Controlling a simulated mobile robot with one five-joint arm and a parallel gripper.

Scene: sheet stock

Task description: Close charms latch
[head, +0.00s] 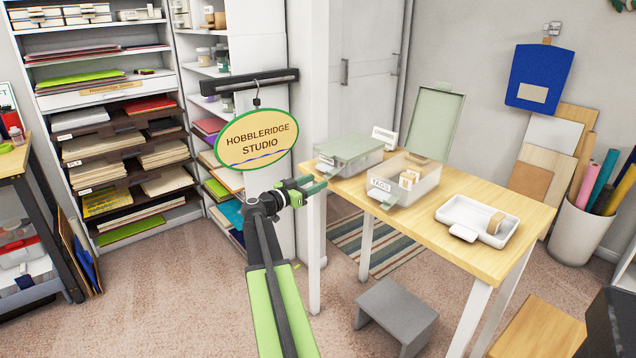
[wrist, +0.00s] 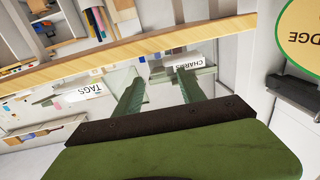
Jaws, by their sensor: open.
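The charms box (head: 362,163) is clear with a pale green lid (head: 350,146) lying down on it, at the table's left end. Its CHARMS label (wrist: 188,61) shows in the wrist view. A green latch piece (wrist: 192,71) sits by that label, partly hidden by a finger; I cannot tell its exact angle. My gripper (head: 322,180) is in front of the box, near the table's left edge. In the wrist view its two fingers (wrist: 160,88) are apart with nothing between them, pointing toward the charms front.
The TAGS box (head: 422,192) stands beside it, its lid (head: 436,117) raised, with blocks inside. A white tray (head: 466,226) holds a wooden block. The table (head: 415,232) is bare around the tray. A hanging studio sign (head: 257,138) and a grey stool (head: 396,312) are near.

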